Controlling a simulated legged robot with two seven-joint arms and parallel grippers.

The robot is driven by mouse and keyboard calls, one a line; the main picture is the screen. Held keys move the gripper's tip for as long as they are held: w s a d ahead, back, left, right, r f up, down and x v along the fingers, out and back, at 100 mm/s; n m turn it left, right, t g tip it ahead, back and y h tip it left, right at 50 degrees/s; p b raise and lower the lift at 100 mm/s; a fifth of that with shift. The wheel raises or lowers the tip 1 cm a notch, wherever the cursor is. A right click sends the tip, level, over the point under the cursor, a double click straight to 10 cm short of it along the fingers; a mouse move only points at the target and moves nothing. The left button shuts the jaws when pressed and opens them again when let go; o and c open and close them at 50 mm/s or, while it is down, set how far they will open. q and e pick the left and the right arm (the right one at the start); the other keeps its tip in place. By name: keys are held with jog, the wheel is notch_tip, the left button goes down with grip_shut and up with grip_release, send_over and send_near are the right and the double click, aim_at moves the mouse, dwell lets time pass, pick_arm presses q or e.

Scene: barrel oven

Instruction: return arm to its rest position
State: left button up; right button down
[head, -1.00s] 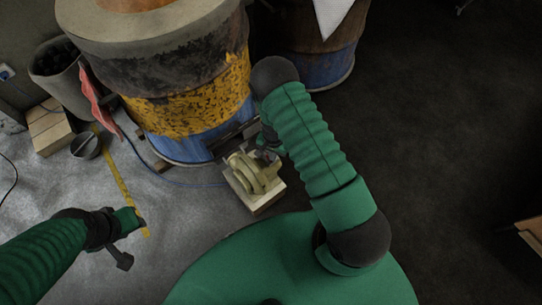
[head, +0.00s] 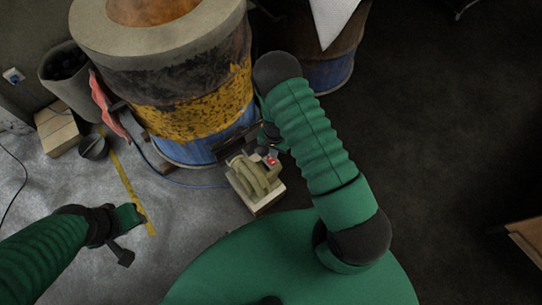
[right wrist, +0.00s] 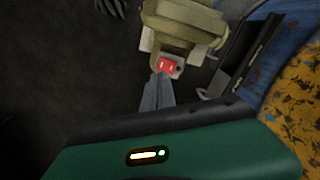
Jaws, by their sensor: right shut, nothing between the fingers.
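My right gripper (right wrist: 158,90) is shut and empty in the right wrist view, its tips close to a red switch (right wrist: 166,66) on the beige blower (right wrist: 180,22). Whether they touch it I cannot tell. In the head view the blower (head: 253,178) sits on a pale block in front of the barrel oven (head: 190,105), and the red switch (head: 271,161) shows on its right side. The right gripper (head: 270,138) is partly hidden there, just beyond the switch. My left gripper (head: 127,237) hangs over the grey floor at left, apart from everything; its jaws are not clear.
A bucket of dark lumps (head: 65,72), a red cloth (head: 108,108) and a wooden block (head: 57,130) stand left of the oven. A second barrel (head: 330,62) stands behind my right arm. The dark floor (head: 440,130) at right is mostly clear.

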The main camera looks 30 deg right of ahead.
jog(key=s+a+r+n+t+p, duration=0.1)
jog(key=s+a+r+n, duration=0.25)
jog(key=r, duration=0.65)
jog(key=s+a+r+n+t, duration=0.1)
jog(key=s+a+r+n, duration=0.2)
jog(key=r, duration=0.8)
jog(key=s+a+r+n+t+p, duration=0.1)
jog(key=s+r+n, duration=0.3)
jog(key=r, duration=0.6)
notch_tip(320, 180, up, 19)
jog(key=w+p, duration=0.1)
jog(key=p, duration=1.8)
jog(key=shift+w+n, duration=0.1)
jog(key=shift+n, duration=0.15)
